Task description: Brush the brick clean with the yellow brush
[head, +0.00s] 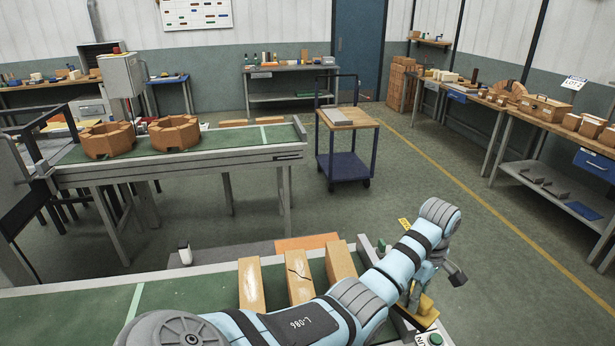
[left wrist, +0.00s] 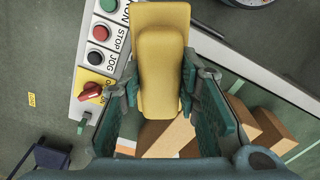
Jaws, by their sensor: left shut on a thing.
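The yellow brush (head: 426,305) is in my left gripper (head: 413,289), at the right end of the near conveyor. In the left wrist view the yellow brush (left wrist: 161,75) lies between the two fingers of my left gripper (left wrist: 160,92), which are shut on it. Three tan bricks lie side by side on the belt, left of the gripper. The left brick (head: 251,285) has pale whitish patches on top. The middle brick (head: 298,276) has a dark crack. The right brick (head: 340,262) looks plain. My arm hides their near ends. My right gripper is not in view.
A button panel (left wrist: 99,50) with a red knob is close beside the brush. The near belt (head: 190,300) is bare left of the bricks. An orange surface (head: 308,242) shows behind the belt. A second conveyor (head: 235,139) with two round brick pieces and a cart (head: 346,118) stand further back.

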